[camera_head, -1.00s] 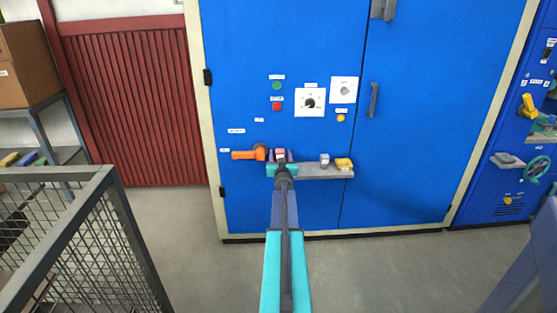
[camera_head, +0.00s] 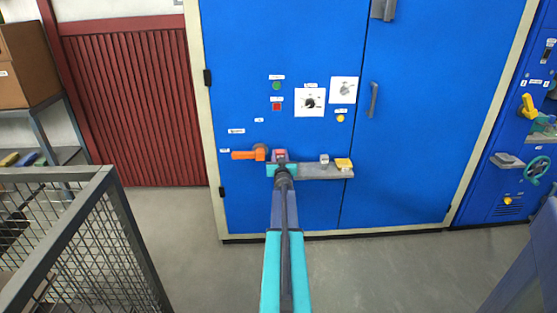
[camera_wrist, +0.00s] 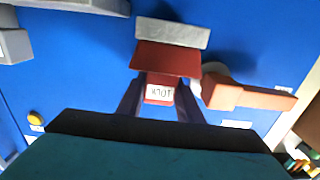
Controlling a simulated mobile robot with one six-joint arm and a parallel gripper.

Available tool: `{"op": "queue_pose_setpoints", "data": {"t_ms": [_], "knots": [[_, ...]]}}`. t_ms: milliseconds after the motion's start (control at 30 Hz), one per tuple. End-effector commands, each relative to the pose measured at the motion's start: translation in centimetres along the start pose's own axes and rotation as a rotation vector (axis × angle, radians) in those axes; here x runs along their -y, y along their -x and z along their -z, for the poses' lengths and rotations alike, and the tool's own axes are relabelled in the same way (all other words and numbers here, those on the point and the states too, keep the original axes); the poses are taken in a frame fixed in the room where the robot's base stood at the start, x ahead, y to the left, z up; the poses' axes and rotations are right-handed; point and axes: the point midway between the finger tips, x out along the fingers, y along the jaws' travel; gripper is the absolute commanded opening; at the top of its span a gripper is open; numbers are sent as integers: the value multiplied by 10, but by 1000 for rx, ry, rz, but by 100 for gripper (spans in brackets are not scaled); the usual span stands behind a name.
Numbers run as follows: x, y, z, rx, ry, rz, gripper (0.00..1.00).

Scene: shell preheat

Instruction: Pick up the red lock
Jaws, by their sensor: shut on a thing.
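The red lock (camera_wrist: 165,60) is in the middle of the wrist view, with a white label on its near part and a pale grey piece along its far edge. My gripper (camera_wrist: 159,100) has its two dark fingers on either side of the labelled part and is shut on it. In the head view the lock (camera_head: 280,154) shows as a small red patch just beyond my gripper (camera_head: 282,163), at the left end of the shelf. My gripper hides much of it there. I cannot tell whether the lock touches the shelf.
The grey shelf (camera_head: 315,171) on the blue cabinet (camera_head: 300,40) holds a grey block (camera_head: 324,159) and a yellow block (camera_head: 343,164) to the right. An orange handle (camera_head: 243,155) is close on the left. A mesh cage (camera_head: 95,250) stands at the left front.

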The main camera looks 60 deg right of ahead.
Motion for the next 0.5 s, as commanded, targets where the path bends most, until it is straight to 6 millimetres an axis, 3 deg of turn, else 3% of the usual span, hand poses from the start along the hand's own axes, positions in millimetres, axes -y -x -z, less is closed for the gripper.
{"op": "queue_pose_setpoints", "data": {"t_ms": [267, 500], "knots": [[0, 0, 4, -1, 1, 0, 9], [0, 0, 26, -2, 0, 0, 9]]}}
